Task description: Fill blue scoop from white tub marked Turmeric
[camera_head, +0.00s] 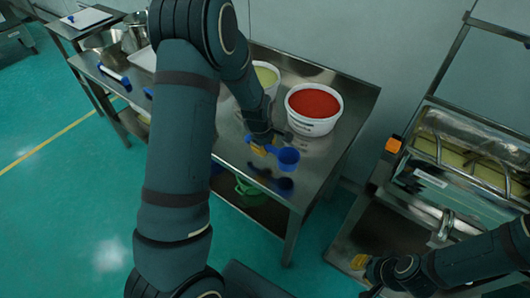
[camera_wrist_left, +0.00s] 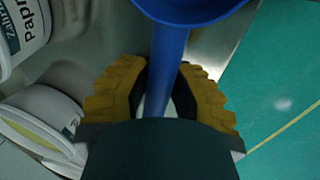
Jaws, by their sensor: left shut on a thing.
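My left gripper (camera_head: 260,148) is shut on the handle of the blue scoop (camera_head: 288,158), over the front part of the steel table. In the left wrist view the handle runs between the yellow fingers (camera_wrist_left: 160,95) and the scoop's bowl (camera_wrist_left: 195,8) is cut off at the top. A white tub with yellow contents (camera_head: 267,76) stands behind my left arm, which partly hides it. It also shows in the wrist view (camera_wrist_left: 45,115); I cannot read its label. My right gripper (camera_head: 366,268) is at the lower right, its jaw state unclear.
A white tub of red powder (camera_head: 314,106) stands close by; its wrist-view label begins "Papr" (camera_wrist_left: 22,22). Metal bowls (camera_head: 106,42) stand at the table's far left. The sieve machine (camera_head: 470,150) is on the right. A green item (camera_head: 246,187) lies on the lower shelf.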

